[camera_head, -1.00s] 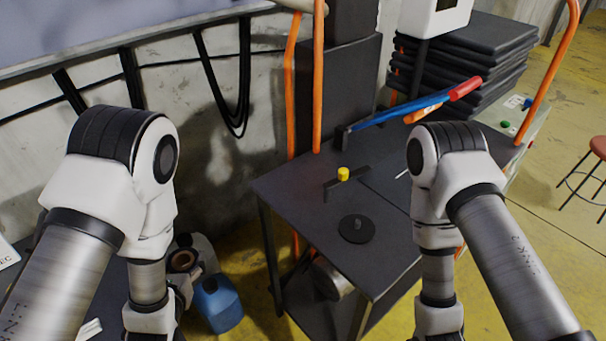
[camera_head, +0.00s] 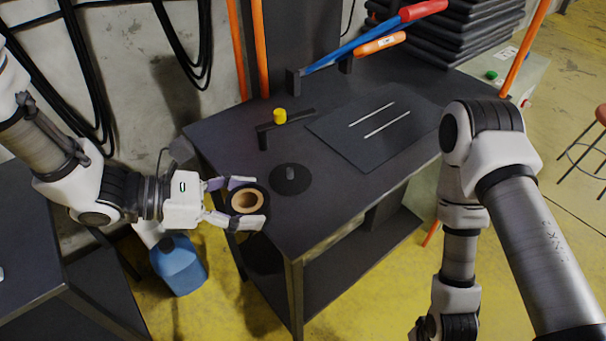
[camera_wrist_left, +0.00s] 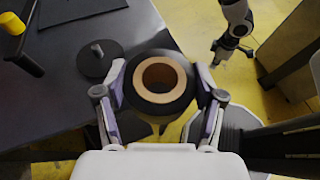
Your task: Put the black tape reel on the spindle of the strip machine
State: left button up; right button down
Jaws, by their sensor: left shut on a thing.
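The black tape reel (camera_head: 263,202) has a brown cardboard core with an open hole. My left gripper (camera_head: 250,203) is shut on its sides and holds it near the table's left front edge. The reel also shows in the left wrist view (camera_wrist_left: 160,106), between both fingers. The spindle (camera_head: 290,173) is a short grey peg upright on a round black disc on the strip machine's table (camera_head: 340,205). It is bare and shows left of the reel in the wrist view (camera_wrist_left: 97,50). My right gripper (camera_wrist_left: 232,56) hangs low, empty, its fingers apart; the head view cuts it off.
A yellow-knobbed bar (camera_head: 280,117) stands behind the spindle. A plate with two pale rods (camera_head: 375,120) lies to its right. A blue-and-red lever (camera_head: 370,45) is at the back. A blue jug (camera_head: 178,265) stands on the floor. The table's front right is clear.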

pick_arm(q)
jog(key=p, duration=0.3)
send_over(289, 169)
jog(key=shift+s+a+f, duration=0.1)
jog(key=shift+s+f, duration=0.15)
jog(key=shift+f, duration=0.3)
jog(key=shift+w+f, duration=0.2)
jog(key=shift+w, duration=0.05)
notch_tip(289, 169, down, 3)
jog(key=shift+r+p, duration=0.15)
jog(key=shift+p, duration=0.45)
jog(key=shift+f, duration=0.35)
jog(key=shift+f+b, duration=0.15)
jog(key=shift+b, duration=0.2)
jog(key=o, duration=1.2)
